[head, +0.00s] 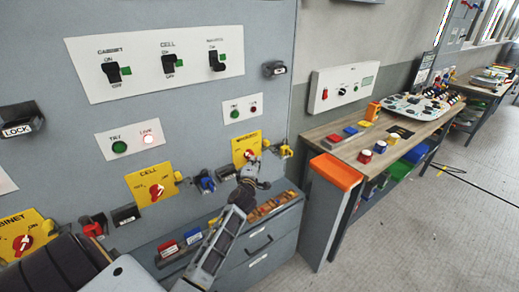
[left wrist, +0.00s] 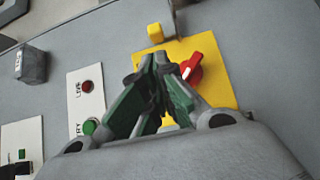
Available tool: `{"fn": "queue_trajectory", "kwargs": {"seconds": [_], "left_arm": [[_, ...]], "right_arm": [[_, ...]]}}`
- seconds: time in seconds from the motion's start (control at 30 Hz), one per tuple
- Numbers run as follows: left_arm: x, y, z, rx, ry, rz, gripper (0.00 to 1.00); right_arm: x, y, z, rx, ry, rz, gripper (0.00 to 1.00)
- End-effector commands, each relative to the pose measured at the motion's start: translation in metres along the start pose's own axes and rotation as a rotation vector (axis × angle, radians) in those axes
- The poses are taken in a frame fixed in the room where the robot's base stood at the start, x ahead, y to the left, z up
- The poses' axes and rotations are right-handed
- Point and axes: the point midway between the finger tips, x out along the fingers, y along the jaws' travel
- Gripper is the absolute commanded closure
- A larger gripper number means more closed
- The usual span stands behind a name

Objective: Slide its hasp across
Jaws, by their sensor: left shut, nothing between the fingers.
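The right-hand yellow isolator plate (head: 240,148) on the grey panel carries a red rotary handle (head: 249,154). A small yellow block (head: 285,150), which looks like its hasp, sits just right of the plate. In the left wrist view the yellow plate (left wrist: 222,88), red handle (left wrist: 196,68) and yellow block (left wrist: 155,32) also show. My left gripper (head: 252,164) is shut and empty, in front of the plate's lower part; its fingertips (left wrist: 158,68) overlap the plate in the left wrist view. Whether they touch it cannot be told. My right gripper is not in view.
Other yellow plates, CELL (head: 140,186) and CABINET (head: 20,236), sit to the left. Green and red buttons (head: 243,109) are above the right plate. A grey drawer unit (head: 262,245) stands below.

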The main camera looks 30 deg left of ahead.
Motion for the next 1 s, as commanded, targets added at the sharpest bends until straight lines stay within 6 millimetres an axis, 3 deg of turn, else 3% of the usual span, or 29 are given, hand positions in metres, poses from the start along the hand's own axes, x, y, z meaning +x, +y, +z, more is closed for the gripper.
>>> {"fn": "queue_trajectory", "kwargs": {"seconds": [0.43, 1.0], "left_arm": [[0.008, 0.0, 0.0, -0.001, 0.001, 0.0, 1.0], [0.051, 0.0, 0.0, -0.002, 0.0, 0.001, 1.0]], "right_arm": [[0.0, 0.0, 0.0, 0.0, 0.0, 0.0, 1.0], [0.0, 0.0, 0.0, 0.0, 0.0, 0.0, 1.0]]}}
